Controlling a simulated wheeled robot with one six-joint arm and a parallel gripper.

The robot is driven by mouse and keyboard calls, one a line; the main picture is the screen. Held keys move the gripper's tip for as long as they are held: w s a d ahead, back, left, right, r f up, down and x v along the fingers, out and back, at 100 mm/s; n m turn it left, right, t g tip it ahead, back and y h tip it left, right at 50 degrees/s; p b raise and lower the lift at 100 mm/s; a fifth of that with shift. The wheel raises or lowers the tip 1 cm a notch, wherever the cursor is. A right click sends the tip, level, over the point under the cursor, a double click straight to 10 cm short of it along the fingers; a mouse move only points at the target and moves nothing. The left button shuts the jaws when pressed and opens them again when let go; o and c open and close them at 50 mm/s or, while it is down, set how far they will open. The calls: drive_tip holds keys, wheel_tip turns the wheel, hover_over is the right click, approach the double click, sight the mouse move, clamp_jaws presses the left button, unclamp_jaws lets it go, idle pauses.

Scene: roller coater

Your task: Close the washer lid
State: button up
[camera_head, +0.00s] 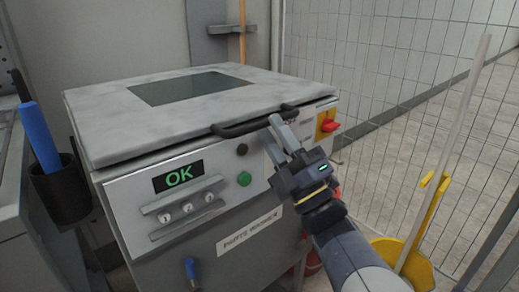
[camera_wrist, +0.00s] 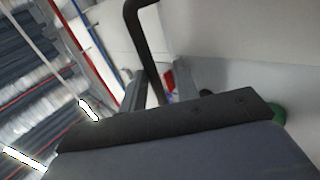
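The washer lid (camera_head: 120,115) is a pale grey slab with a dark window (camera_head: 190,87). It lies roughly flat over the washer body (camera_head: 225,205); I cannot tell whether it is fully seated. A black bar handle (camera_head: 238,128) runs along its front edge. My gripper (camera_head: 270,134) is at the right end of this handle, with its two fingers spread apart. In the wrist view, the black handle (camera_wrist: 148,50) passes between the fingers, with gaps beside it. Contact with the handle is not clear.
The front panel has an OK display (camera_head: 179,176), a green button (camera_head: 244,179) and a red switch (camera_head: 330,126). A wire fence (camera_head: 400,85) is behind. A black holder (camera_head: 60,190) is at left.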

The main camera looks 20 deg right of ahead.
drive_tip(key=v, duration=0.9)
idle(0.3)
